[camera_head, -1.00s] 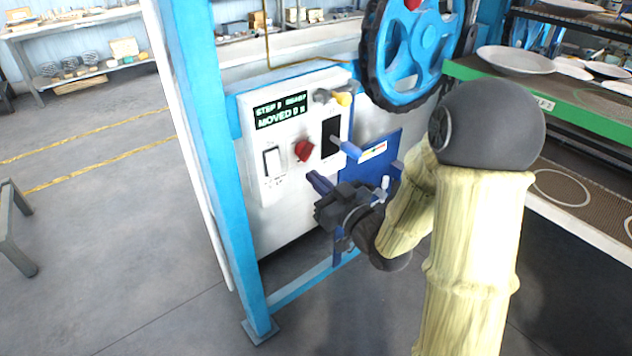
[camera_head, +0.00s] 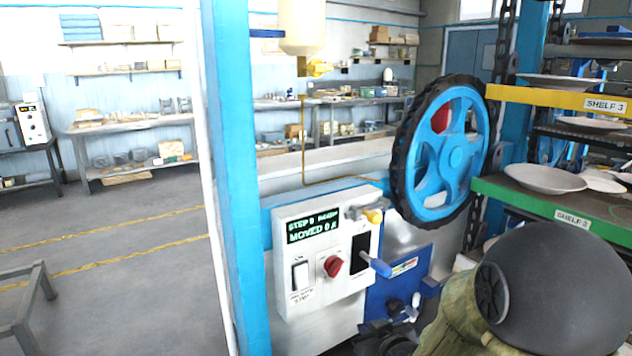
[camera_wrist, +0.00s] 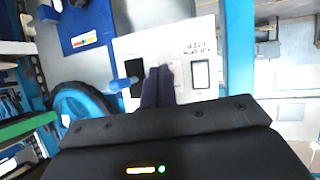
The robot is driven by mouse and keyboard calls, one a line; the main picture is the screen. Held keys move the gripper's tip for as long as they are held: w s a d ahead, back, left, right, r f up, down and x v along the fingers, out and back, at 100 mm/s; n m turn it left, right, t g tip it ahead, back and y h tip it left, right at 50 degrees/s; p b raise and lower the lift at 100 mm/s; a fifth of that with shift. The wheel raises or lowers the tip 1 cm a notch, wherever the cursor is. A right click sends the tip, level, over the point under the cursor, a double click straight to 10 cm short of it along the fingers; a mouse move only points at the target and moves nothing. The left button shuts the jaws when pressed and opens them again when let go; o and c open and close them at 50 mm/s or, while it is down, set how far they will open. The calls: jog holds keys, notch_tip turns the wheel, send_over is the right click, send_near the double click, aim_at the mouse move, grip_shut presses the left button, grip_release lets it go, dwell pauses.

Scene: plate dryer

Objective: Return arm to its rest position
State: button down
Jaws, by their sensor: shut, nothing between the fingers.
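My gripper (camera_wrist: 158,75) points at the white control panel (camera_head: 326,243) in the wrist view, its two dark fingers together and empty. It appears apart from the panel.
A blue post (camera_head: 232,180) stands left of the panel. A blue wheel (camera_head: 440,152) with a black rim is above right. The green-edged shelf (camera_head: 530,202) holding plates is at the right, near my arm. Open floor (camera_head: 120,300) lies to the left.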

jog(key=s+d+f+m+g+h, duration=0.2)
jog(key=s+g, duration=0.3)
jog(key=s, duration=0.3)
jog(key=s+d+f+m+g+h, duration=0.2)
jog(key=s+d+f+g, duration=0.15)
jog(key=s, duration=0.45)
notch_tip(320, 180, up, 19)
jog(key=a+g+p, duration=0.1)
jog(key=p, duration=1.7)
jog(key=shift+s, duration=0.2)
